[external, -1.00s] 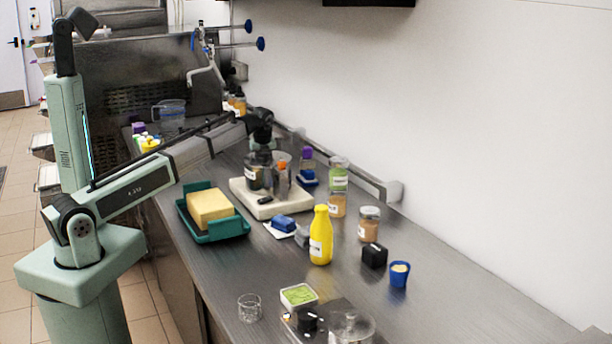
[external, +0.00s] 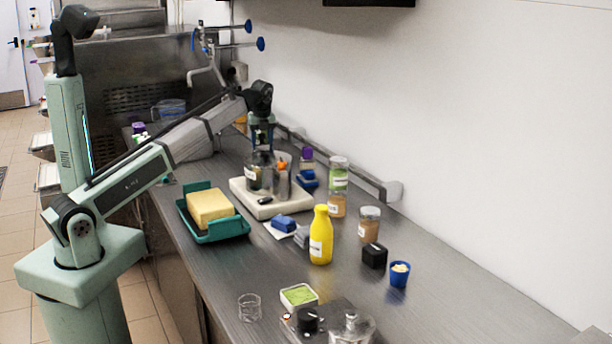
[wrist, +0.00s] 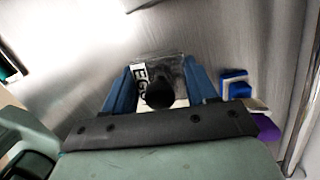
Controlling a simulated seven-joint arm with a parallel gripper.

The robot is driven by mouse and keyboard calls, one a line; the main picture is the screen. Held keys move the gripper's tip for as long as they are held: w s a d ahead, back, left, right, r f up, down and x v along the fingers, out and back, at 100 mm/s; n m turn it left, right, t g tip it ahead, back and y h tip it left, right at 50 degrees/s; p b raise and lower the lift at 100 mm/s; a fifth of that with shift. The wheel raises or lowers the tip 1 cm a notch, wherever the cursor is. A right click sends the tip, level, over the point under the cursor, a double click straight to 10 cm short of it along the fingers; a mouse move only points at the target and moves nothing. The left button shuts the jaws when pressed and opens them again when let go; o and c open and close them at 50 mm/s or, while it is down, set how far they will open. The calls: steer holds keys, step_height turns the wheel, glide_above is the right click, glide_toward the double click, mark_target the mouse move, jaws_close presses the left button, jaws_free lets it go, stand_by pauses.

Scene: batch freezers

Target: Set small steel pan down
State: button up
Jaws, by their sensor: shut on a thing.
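My gripper (external: 262,143) points down over the white slab (external: 270,210) at the back of the counter. In the wrist view its blue fingers (wrist: 160,72) flank a small steel pan (wrist: 174,68) with a white label reading "EGG" and a round black knob in front of it. The fingers are shut on this pan. In the external view the pan (external: 259,159) shows just below the fingers, crowded among other containers. Its base is hidden, so I cannot tell whether it touches anything beneath.
A container with an orange item (external: 281,184) stands close by on the slab. A green tray with a yellow block (external: 209,205) is to the left, a blue holder (external: 308,179) to the right. A yellow bottle (external: 321,236) stands nearer.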

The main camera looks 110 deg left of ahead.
step_height(320, 180, up, 16)
steer(key=w+d+m, duration=0.2)
steer(key=w+d, duration=0.4)
steer(key=w, duration=0.4)
steer(key=w+d+m, duration=0.2)
steer(key=w+d, duration=0.3)
steer(key=w, duration=0.5)
steer(key=w+d+m+t, duration=0.1)
steer(key=w+d+m, duration=0.2)
steer(key=w+d, duration=0.9)
steer(key=w+d+m, duration=0.3)
steer(key=w+d, duration=0.7)
steer(key=d, duration=0.5)
steer(key=w+d+m+t, duration=0.1)
steer(key=w+d+m, duration=0.25)
steer(key=d, duration=1.65)
steer(key=w+d+m, duration=0.3)
steer(key=w+d, duration=0.2)
steer(key=d, duration=1.5)
steer(key=shift+n, duration=0.25)
steer(key=shift+w+a+f, duration=0.1)
steer(key=shift+a+f, duration=0.05)
steer(key=shift+f, duration=5.3)
steer(key=shift+w+a+f, duration=0.1)
steer(key=shift+f, duration=5.35)
steer(key=shift+f, duration=0.1)
